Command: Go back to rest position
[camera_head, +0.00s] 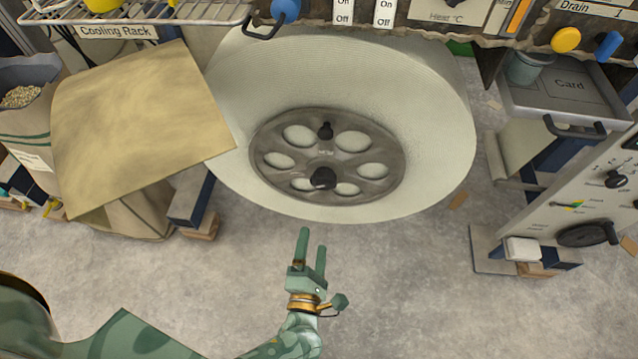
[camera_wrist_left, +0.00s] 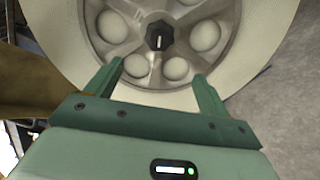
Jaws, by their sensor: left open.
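My left gripper (camera_head: 311,246) is green and stands in the lower middle of the head view, just in front of the large cream bowl (camera_head: 440,120). Its two fingers are apart, with nothing between them. In the left wrist view the open fingers (camera_wrist_left: 162,85) point toward the bowl's grey metal disc (camera_wrist_left: 105,52). The disc has several round openings and a dark knob (camera_wrist_left: 160,36). In the head view the disc (camera_head: 325,155) lies inside the bowl, with dark knobs on it. My right gripper is in neither view.
A tan sheet (camera_head: 140,125) lies at the left below the cooling rack (camera_head: 150,14). At the right are a grey tray (camera_head: 560,95) with a card label and a panel (camera_head: 570,190) with knobs. The grey floor (camera_head: 420,280) in front of the bowl is mostly clear.

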